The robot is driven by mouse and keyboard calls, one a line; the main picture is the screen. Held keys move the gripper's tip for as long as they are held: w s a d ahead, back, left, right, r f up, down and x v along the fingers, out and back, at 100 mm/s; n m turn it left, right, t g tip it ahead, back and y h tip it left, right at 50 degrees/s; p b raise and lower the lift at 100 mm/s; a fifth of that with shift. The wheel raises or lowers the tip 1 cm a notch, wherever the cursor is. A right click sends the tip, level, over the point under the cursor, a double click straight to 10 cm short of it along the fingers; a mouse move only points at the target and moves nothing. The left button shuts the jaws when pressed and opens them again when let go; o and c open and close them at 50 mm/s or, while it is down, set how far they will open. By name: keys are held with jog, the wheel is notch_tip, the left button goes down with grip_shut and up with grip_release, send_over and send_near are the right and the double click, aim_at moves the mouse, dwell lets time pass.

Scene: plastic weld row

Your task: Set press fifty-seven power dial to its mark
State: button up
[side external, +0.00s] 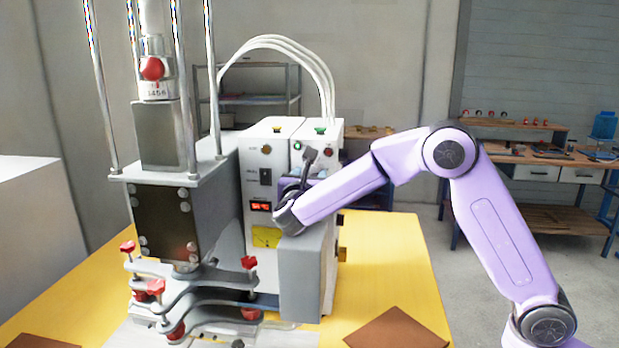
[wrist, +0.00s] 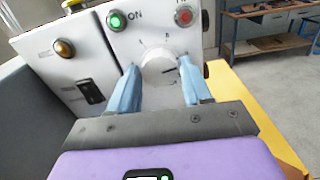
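The power dial (wrist: 160,68) is a round white knob on the white front panel of the press's control box, and a dark pointer line on it points toward the right. Small printed marks ring it; I cannot read them or tell which is the set mark. My gripper (wrist: 158,65) has its two blue fingers on either side of the dial, close to its edges. I cannot tell whether they touch it. In the side external view my gripper (side external: 308,160) is at the upper front of the control box (side external: 290,150), and the dial is hidden there.
Above the dial are a green ON button (wrist: 115,20) and a red button (wrist: 184,15). An amber lamp (wrist: 64,48) and a black switch (wrist: 91,91) are to the left. The press head (side external: 165,225) with red-knobbed clamps stands left on the yellow table (side external: 385,265).

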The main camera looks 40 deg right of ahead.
jog(key=c, duration=0.5)
